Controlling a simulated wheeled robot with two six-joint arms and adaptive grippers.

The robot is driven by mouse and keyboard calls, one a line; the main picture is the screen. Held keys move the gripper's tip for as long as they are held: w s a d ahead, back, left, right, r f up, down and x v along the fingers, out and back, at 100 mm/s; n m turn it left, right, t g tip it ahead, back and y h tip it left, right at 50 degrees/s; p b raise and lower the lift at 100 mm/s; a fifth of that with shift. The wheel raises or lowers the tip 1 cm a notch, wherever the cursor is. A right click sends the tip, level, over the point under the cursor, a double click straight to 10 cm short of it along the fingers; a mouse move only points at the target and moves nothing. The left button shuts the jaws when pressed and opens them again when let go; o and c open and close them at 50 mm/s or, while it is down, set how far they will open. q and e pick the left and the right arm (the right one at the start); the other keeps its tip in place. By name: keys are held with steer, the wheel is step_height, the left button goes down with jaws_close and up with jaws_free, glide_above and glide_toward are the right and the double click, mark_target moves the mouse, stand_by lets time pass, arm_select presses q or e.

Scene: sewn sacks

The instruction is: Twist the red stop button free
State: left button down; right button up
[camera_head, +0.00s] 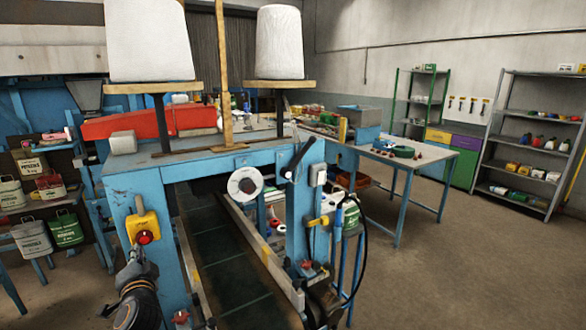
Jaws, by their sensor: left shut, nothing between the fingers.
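The red stop button (145,237) sits on a yellow box (134,222) on the blue left post of the sewing machine frame. It looks round and faces me. My left gripper (137,254) comes up from the bottom left, with its fingertips just below the button. Its fingers are shut and hold nothing. The button's face is mostly uncovered. I cannot tell whether the fingertips touch the box's lower edge. My right gripper is not in view.
The blue machine frame (115,200) stands close in front, with a dark conveyor belt (222,255) running through it. White thread cones (279,42) stand on top. Sacks (32,238) are at the left. A table (425,160) and open floor lie at the right.

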arm_select(q)
steer(key=shift+r, duration=0.55)
steer(key=shift+s+a+r+p, duration=0.1)
steer(key=shift+a+r+p, duration=0.2)
steer(key=shift+p, duration=0.3)
steer(key=shift+s+f, duration=0.1)
steer(key=shift+s, duration=0.05)
steer(key=shift+f, duration=0.2)
steer(key=v, duration=0.6)
steer(key=shift+a+f, duration=0.1)
steer(key=shift+f, duration=0.05)
